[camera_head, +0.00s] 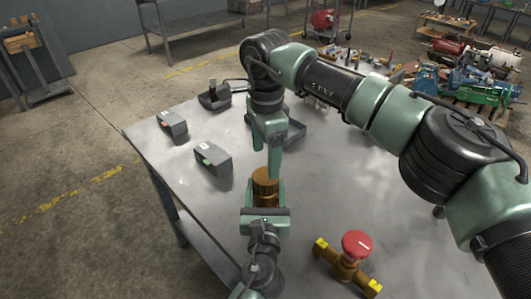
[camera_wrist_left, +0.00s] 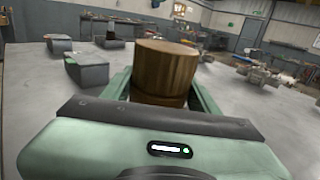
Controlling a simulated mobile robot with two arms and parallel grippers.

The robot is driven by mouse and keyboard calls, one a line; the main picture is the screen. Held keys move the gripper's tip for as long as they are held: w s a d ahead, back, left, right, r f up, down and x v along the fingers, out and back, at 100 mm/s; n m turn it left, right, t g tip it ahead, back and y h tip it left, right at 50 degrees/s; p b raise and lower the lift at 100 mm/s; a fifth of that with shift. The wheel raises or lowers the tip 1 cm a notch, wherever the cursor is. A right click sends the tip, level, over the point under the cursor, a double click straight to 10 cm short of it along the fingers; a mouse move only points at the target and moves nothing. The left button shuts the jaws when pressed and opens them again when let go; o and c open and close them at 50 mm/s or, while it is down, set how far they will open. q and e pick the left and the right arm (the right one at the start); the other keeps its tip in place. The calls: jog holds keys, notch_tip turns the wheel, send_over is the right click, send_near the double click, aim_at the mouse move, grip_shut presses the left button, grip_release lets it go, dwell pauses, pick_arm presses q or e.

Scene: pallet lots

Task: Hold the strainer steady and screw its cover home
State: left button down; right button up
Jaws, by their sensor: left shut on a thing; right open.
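The brass strainer (camera_head: 265,190) stands upright between the fingers of my left gripper (camera_head: 264,197), which is shut on it from the near side. In the left wrist view the strainer (camera_wrist_left: 165,72) shows a wide round top above a narrower band; that top looks like the cover, but I cannot tell how far it is screwed down. The fingers of my left gripper (camera_wrist_left: 160,95) lie on both sides, below the top. My right gripper (camera_head: 274,160) is open, pointing down just above and behind the strainer, apart from it as far as I can see.
A brass valve (camera_head: 347,265) with a red knob sits on the grey table (camera_head: 330,190) to the right. Two grey blocks (camera_head: 213,158) (camera_head: 172,125) and a dark holder (camera_head: 214,96) stand at the left. The table's right middle is clear.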

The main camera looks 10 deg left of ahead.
aim_at(266, 175)
jog(key=shift+f, duration=4.05)
jog(key=c, duration=1.4)
jog(key=m, duration=0.3)
jog(key=shift+m, duration=0.4)
jog(key=shift+c, duration=0.2)
jog(key=m, duration=0.5)
jog(key=shift+s+d, duration=0.1)
